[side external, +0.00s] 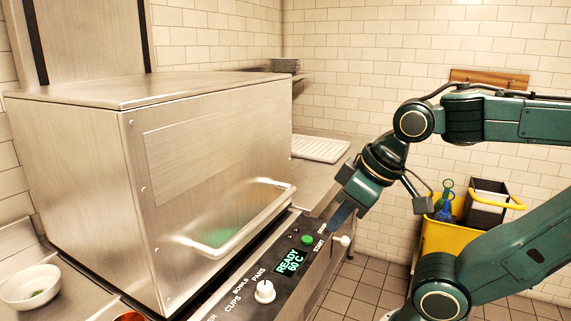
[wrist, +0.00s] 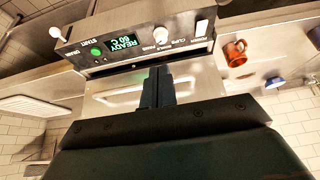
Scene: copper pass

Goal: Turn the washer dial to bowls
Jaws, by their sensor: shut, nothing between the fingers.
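The washer dial (side external: 265,292) is a white round knob on the dark control panel (side external: 290,245), with CUPS, BOWLS and PANS lettered around it. Its pointer is too small to read. The dial (wrist: 161,35) also shows in the wrist view, ahead of the fingertips and slightly right. My gripper (side external: 337,220) is shut and empty, beyond the dial near the START end of the panel. In the wrist view my gripper (wrist: 158,75) points toward the panel, with a gap between the fingertips and the dial. The display (side external: 292,263) reads READY 60 C.
A green button (side external: 307,240) and a white-knobbed lever (side external: 342,240) sit near my gripper. The steel washer hood (side external: 200,170) stands behind the panel. A white bowl (side external: 30,287) is at the left. A copper mug (wrist: 235,52) stands beyond the panel's end. A yellow bucket (side external: 445,235) is at right.

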